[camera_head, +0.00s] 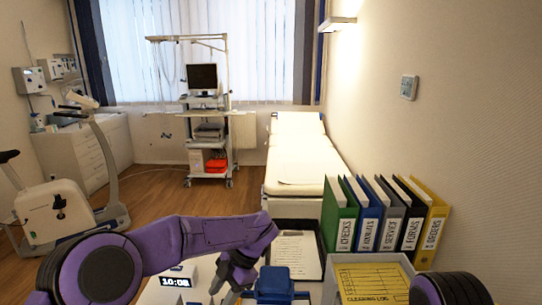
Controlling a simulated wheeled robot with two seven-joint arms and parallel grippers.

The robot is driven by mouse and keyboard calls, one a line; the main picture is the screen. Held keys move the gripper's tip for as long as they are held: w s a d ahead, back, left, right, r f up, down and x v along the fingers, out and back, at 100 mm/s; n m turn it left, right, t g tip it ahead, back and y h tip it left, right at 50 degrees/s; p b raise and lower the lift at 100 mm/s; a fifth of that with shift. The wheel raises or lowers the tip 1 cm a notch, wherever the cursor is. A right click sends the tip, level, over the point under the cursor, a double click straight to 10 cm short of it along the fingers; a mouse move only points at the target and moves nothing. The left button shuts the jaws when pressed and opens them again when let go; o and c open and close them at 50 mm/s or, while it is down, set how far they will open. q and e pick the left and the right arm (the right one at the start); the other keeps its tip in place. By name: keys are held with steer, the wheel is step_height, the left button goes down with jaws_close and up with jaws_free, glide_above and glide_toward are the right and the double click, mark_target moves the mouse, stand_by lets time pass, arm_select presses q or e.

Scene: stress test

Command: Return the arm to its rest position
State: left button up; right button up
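My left arm comes in from the left, purple and dark, and reaches across the front of the table (150,296). My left gripper (230,284) points down near the table, between a white digital clock (175,282) reading 10:08 and a blue object (274,284). Its fingers are small and partly hidden, so I cannot tell whether they are open or hold anything. Only a purple piece of my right arm shows at the bottom right corner; the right gripper is out of view.
A grey tray (338,285) holds a yellow cleaning log. Several upright binders (365,225) line the right wall. An exam bed (300,165), an equipment cart (208,150) and an exercise bike (55,210) stand beyond.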

arm_select(q)
steer(key=s+a+f+m+t+y, duration=0.2)
steer(key=s+a+f+m+t, duration=0.3)
steer(key=a+f, duration=0.45)
steer(key=s+a+f+m+t+y, duration=0.2)
steer(key=s+a+f+m+t, duration=0.25)
steer(key=a+f+m, duration=0.45)
steer(key=s+f+m+g+h, duration=0.2)
steer(key=s+f+m+h, duration=0.1)
steer(key=s, duration=0.9)
steer(key=s+f+m+g+h, duration=0.2)
steer(key=s+f+h, duration=0.15)
steer(key=s, duration=0.85)
step_height(320, 180, down, 10)
steer(key=b, duration=1)
steer(key=shift+w, duration=0.2)
steer(key=shift+w, duration=0.15)
